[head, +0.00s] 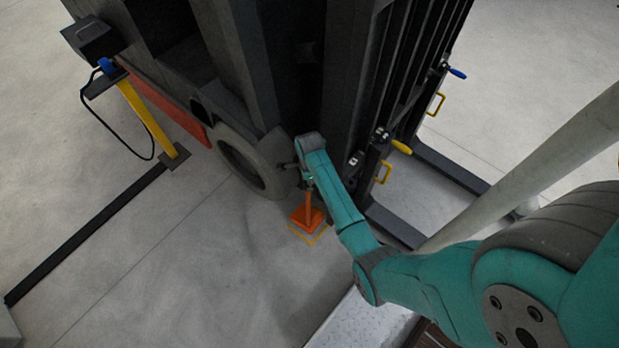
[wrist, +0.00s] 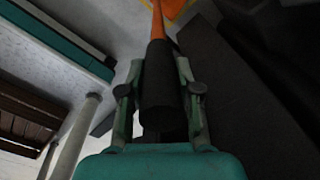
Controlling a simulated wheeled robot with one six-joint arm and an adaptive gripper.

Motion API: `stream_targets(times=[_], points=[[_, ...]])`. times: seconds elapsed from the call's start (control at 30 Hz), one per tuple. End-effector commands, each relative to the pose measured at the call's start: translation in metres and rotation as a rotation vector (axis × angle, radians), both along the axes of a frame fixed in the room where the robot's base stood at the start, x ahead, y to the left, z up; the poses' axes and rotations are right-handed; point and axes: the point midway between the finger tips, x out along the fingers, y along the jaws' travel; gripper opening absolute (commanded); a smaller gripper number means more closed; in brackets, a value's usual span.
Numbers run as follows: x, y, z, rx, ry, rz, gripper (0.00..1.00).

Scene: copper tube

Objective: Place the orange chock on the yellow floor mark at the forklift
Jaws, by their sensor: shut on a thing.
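The orange chock (head: 306,217) sits at or just above the floor beside the forklift's front wheel (head: 248,165), with its upright orange handle rising from it. The yellow floor mark (head: 321,236) shows as an outline around the chock's near edges; the chock covers the rest. I cannot tell whether the chock touches the floor. My gripper (head: 307,183) is at the top of the handle, at the end of my teal arm. In the wrist view, my gripper (wrist: 164,92) is shut on the dark handle grip (wrist: 157,80), and the orange chock (wrist: 172,8) shows at the top edge.
The dark forklift (head: 290,60) stands close behind my gripper, with its mast and forks (head: 450,165) to the right. A yellow post (head: 142,115) with a cable stands at left beside a black floor strip (head: 90,230). The floor at the lower left is clear.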

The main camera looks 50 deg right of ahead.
Motion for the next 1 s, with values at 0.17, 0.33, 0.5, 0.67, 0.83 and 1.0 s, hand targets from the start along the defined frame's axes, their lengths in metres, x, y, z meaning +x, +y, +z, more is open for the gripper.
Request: stream_targets(times=[0.17,0.33,0.5,0.67,0.83,1.0], points=[[0.003,-0.001,0.003,-0.003,-0.006,0.000,0.00],[0.003,-0.001,0.001,-0.003,-0.006,0.000,0.00],[0.000,0.000,-0.002,0.000,0.000,0.000,0.58],[0.000,0.000,-0.002,0.000,0.000,0.000,0.58],[0.000,0.000,0.000,-0.001,-0.001,0.000,0.58],[0.000,0.000,0.018,-0.001,-0.002,0.000,0.58]])
